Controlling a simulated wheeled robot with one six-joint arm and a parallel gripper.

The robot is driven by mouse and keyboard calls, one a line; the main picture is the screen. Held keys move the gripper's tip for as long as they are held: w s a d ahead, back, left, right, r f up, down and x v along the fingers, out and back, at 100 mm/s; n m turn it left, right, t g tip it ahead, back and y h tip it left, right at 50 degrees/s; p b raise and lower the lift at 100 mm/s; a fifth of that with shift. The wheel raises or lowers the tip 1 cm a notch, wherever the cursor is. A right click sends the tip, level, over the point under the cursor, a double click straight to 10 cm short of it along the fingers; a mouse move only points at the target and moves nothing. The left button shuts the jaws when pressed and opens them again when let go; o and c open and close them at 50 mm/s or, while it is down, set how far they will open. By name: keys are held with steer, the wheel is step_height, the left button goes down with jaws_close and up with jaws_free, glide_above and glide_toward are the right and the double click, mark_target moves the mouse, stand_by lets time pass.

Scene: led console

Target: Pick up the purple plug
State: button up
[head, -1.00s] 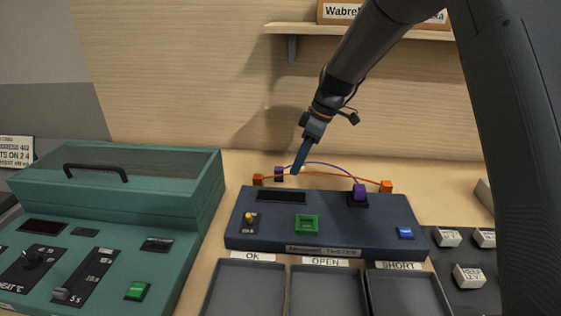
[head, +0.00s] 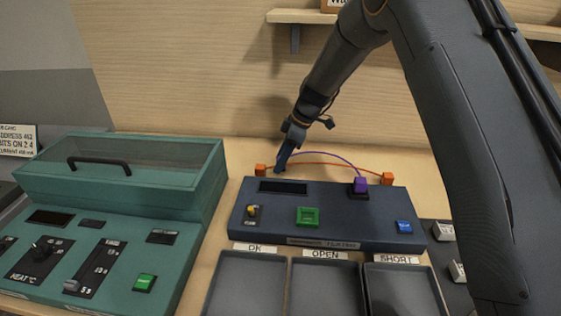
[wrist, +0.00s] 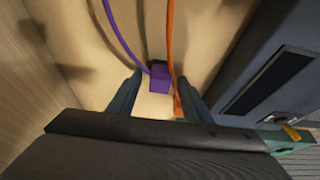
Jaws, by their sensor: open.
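A purple plug (wrist: 159,80) on a purple cable lies on the wooden table behind the blue console. In the wrist view it shows between the tips of my open gripper (wrist: 158,84), with space on both sides; I cannot tell how far below the tips it is. In the head view my gripper (head: 281,167) points down behind the console's back left edge and hides this plug. The cable's other purple plug (head: 361,185) sits upright in a socket on the console (head: 330,231).
An orange plug (head: 261,170) lies just left of my gripper, and its orange cable (wrist: 171,40) runs close by. Another orange plug (head: 387,179) is at the right. A teal box (head: 120,170) stands left, the wooden wall behind. Grey trays (head: 326,259) are in front.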

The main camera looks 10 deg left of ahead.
steer(key=shift+c, duration=0.2)
steer(key=c, duration=1.1)
